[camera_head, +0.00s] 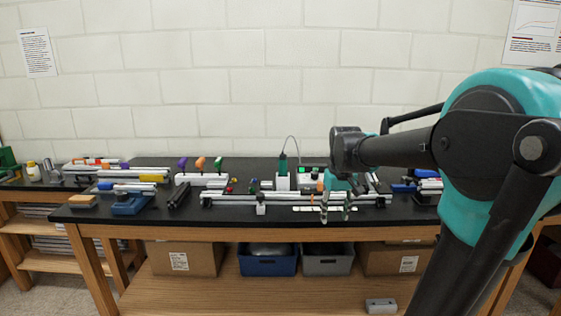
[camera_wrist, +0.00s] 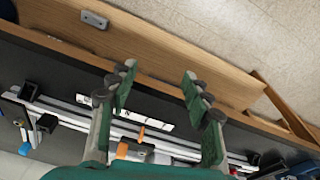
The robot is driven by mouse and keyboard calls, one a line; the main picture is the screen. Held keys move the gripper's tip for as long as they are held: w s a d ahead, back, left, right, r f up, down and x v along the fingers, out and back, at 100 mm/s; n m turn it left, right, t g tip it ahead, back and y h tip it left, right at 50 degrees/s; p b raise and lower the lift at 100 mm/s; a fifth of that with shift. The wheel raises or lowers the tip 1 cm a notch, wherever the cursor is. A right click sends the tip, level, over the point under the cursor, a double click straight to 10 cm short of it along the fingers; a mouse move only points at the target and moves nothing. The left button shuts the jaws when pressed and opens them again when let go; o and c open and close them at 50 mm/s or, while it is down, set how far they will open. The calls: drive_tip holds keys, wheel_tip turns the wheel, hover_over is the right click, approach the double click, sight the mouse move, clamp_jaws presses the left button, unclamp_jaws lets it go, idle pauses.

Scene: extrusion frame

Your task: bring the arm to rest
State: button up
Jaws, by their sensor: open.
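My gripper (camera_head: 335,210) hangs fingers-down over the front part of the black bench (camera_head: 150,212), at the right end of an aluminium extrusion frame (camera_head: 280,198). In the wrist view my gripper (camera_wrist: 158,82) has its two green-padded fingers wide apart, with nothing between them. The frame's silver rails (camera_wrist: 70,112) run behind and below the fingers there. The fingers look apart from the frame, but the exact height gap cannot be told. My arm reaches in from the right of the head view and hides part of the bench's right side.
A green screwdriver-like tool (camera_head: 283,165) stands upright behind the frame. Coloured-handled tools in a rack (camera_head: 200,178) and a blue vise-like block (camera_head: 130,203) are to the left. Bins (camera_head: 267,262) and boxes sit on the lower shelf; a grey block (camera_head: 380,305) lies at its front edge.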

drive_tip(key=s+d+f+m+t, duration=0.2)
drive_tip(key=s+f, duration=1.4)
drive_tip(key=f, duration=0.1)
drive_tip(key=shift+d+f+t, duration=0.15)
drive_tip(key=shift+f+t, duration=0.1)
drive_tip(key=shift+t, duration=0.05)
drive_tip(key=shift+s, duration=0.1)
idle(0.4)
